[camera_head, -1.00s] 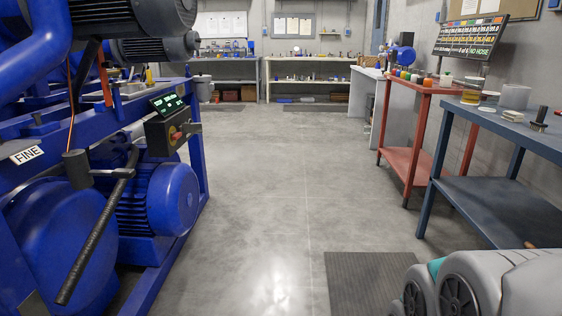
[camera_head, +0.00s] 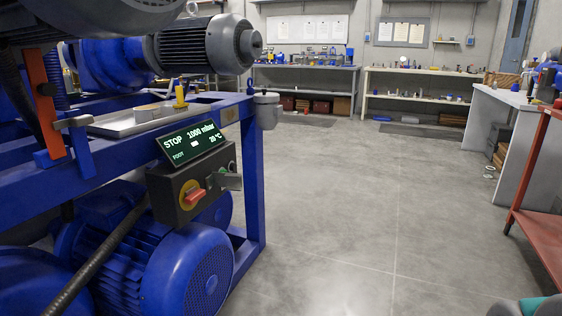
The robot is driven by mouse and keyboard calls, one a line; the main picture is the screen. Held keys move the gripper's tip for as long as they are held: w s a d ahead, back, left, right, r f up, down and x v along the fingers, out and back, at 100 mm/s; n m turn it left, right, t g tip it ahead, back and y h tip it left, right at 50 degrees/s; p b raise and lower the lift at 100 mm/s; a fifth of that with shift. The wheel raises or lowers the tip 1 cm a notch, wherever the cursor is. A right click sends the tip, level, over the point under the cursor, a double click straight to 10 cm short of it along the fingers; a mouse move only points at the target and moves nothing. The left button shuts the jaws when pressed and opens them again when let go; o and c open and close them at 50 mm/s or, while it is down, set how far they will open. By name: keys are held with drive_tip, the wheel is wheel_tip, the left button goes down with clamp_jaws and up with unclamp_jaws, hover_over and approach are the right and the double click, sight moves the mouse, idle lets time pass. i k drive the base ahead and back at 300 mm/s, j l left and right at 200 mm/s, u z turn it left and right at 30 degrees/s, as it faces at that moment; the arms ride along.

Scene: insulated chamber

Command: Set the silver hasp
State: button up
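I cannot pick out the silver hasp for certain. A dark control box (camera_head: 188,188) hangs on the blue machine frame at left. It carries a red rotary handle on a yellow disc (camera_head: 191,194), and a small grey metal piece (camera_head: 230,181) sticks out at its right side. I cannot tell whether that piece is a hasp. A lit display (camera_head: 191,142) above the box reads STOP, 1000 mbar, 20 °C. My gripper is not in view; a grey and teal part at the lower right edge appears to be mine.
The blue machine frame (camera_head: 250,190) and motor (camera_head: 190,270) fill the left. The concrete floor (camera_head: 350,200) is clear in the middle. A red table (camera_head: 540,200) and a pale bench (camera_head: 508,125) stand at right. Small ring-shaped items (camera_head: 489,171) lie by the bench. Shelves line the back.

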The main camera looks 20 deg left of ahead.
sight(233, 181)
drive_tip(key=i+u, duration=0.45)
drive_tip(key=i+l+u, duration=0.2)
drive_tip(key=i+u, duration=0.25)
drive_tip(key=i+l+u, duration=1.1)
drive_tip(key=u, duration=0.25)
drive_tip(key=i+l+u, duration=0.15)
drive_tip(key=l+u, duration=0.15)
drive_tip(key=u, duration=0.15)
drive_tip(key=i+l+u, duration=0.1)
drive_tip(key=l+u, duration=0.2)
drive_tip(key=u, duration=0.15)
drive_tip(key=l+u, duration=0.7)
drive_tip(key=u, duration=0.2)
drive_tip(key=k+l+u, duration=0.25)
drive_tip(key=l, duration=0.25)
